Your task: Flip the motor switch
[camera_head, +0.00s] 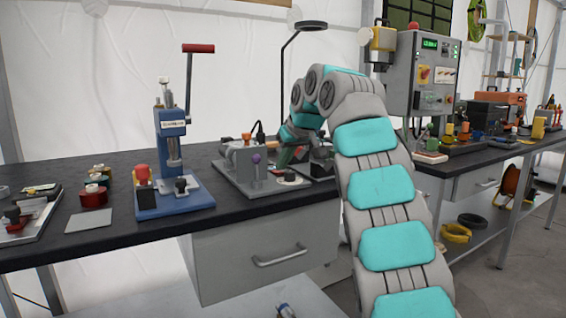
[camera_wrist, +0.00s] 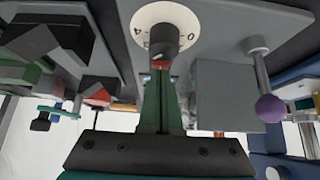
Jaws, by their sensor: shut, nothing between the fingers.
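A white round dial (camera_wrist: 150,18) with printed marks lies on a grey base plate in the wrist view, with a dark rotary knob (camera_wrist: 163,40) at its middle. This looks like the motor switch. In the head view the dial (camera_head: 291,181) is near the front of the bench machine. My gripper (camera_wrist: 162,70) has its green fingers together, with nothing held. Its tips are right by the knob, at a small red part; I cannot tell whether they touch. In the head view my gripper (camera_head: 283,160) is partly hidden by my arm and the machine.
A grey block (camera_wrist: 222,95) and a lever with a purple ball (camera_wrist: 271,108) stand beside the fingers. Dark clamp-like blocks (camera_wrist: 55,40) are on the other side. A blue press (camera_head: 172,160) stands left; a grey control box (camera_head: 422,75) is at the right.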

